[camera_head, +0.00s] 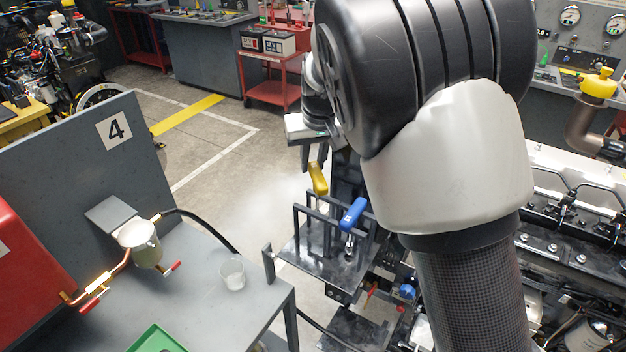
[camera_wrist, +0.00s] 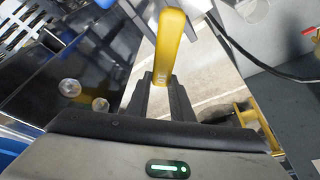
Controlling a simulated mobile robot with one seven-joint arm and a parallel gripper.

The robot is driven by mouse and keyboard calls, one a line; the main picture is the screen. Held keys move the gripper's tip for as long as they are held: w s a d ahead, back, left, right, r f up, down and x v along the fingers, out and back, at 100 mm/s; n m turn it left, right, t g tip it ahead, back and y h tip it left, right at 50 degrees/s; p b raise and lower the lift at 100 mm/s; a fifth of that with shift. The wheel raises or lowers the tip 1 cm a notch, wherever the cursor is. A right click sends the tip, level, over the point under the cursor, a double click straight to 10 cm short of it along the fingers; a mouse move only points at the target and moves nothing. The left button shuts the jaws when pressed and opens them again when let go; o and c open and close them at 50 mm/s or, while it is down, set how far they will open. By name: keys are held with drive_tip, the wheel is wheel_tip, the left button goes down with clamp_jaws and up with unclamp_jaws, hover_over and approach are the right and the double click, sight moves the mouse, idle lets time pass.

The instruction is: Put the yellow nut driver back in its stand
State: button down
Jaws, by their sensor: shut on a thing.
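The yellow nut driver (camera_head: 318,180) is near the middle of the head view, with its handle up and slightly tilted. My gripper is shut on its yellow handle, which also shows in the wrist view (camera_wrist: 169,48) between my two dark fingers (camera_wrist: 162,92). The dark metal stand (camera_head: 296,223) has upright posts and rails. The yellow driver's lower end is at the stand's back rails; I cannot tell whether it is inside a slot. A blue-handled driver (camera_head: 353,213) stands in the stand, to the right.
An engine (camera_head: 575,225) is at right. Open floor (camera_head: 235,205) lies behind the stand.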

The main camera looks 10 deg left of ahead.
sight(313, 179)
wheel_tip(313, 179, down, 6)
drive_tip(key=shift+w+r, duration=0.1)
drive_tip(key=shift+r, duration=0.05)
idle(0.3)
